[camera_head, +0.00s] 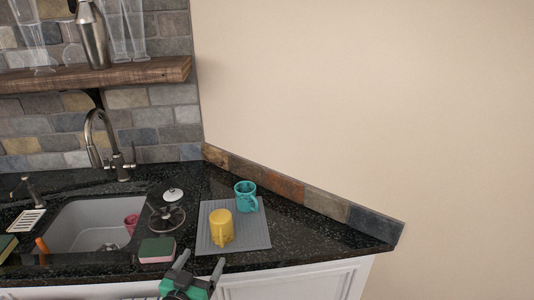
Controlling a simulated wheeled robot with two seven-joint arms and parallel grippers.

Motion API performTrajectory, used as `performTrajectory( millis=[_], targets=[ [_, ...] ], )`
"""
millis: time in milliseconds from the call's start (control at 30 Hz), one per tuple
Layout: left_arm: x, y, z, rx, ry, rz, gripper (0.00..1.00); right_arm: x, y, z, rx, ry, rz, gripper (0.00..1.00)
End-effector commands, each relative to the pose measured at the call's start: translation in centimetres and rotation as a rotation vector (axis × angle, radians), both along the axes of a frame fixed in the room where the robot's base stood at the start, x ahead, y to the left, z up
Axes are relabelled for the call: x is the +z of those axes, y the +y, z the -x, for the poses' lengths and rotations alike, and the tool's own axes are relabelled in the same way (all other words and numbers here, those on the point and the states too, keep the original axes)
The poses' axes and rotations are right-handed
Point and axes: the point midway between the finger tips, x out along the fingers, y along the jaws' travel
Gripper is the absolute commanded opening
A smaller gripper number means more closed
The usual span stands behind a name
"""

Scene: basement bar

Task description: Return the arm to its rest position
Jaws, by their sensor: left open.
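My left gripper (198,268) shows at the bottom of the head view, in front of the counter's front edge. Its two dark fingers are spread apart and nothing shows between them. A yellow mug (221,228) stands on a grey mat (254,233) just beyond the fingers, apart from them. A teal mug (246,195) stands at the mat's back right corner. My right gripper is not in view.
The dark counter (310,231) has free room right of the mat. A sponge (157,249) lies near the front edge. The sink (83,221) holds a reddish cup (131,222). A faucet (97,135) rises behind it. A wooden shelf (110,75) carries glasses and a shaker.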

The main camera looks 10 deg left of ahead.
Motion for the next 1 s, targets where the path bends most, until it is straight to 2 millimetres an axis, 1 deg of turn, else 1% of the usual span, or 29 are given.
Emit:
performTrajectory(
  millis=[67, 167, 267, 367, 400, 533, 600, 700, 1000],
  targets=[
    [-0.9, -0.4, 0.7, -0.013, 0.052, -0.009, 0.8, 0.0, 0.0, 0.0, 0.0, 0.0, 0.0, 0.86],
    [-2.7, -1.0, 2.3, -0.036, 0.166, -0.03, 0.8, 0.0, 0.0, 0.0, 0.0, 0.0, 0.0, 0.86],
    [-5.0, -1.7, 4.7, -0.061, 0.316, -0.056, 0.8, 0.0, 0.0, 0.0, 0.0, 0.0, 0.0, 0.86],
    [-7.2, -2.1, 7.7, -0.076, 0.479, -0.083, 0.8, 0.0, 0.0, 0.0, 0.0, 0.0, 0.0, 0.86],
    [-8.1, -2.2, 9.2, -0.079, 0.55, -0.096, 0.8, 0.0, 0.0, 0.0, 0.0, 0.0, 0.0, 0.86],
    [-10.4, -2.1, 13.9, -0.079, 0.766, -0.13, 0.8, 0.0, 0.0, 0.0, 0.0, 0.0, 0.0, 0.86],
    [-11.1, -1.9, 16.1, -0.073, 0.859, -0.146, 0.8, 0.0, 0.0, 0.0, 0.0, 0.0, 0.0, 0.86],
    [-11.8, -1.6, 18.9, -0.06, 0.973, -0.163, 0.8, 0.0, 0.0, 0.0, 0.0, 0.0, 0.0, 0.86],
    [-12.4, -0.6, 26.0, -0.016, 1.241, -0.205, 0.8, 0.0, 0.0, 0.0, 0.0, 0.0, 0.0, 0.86]
  ],
)
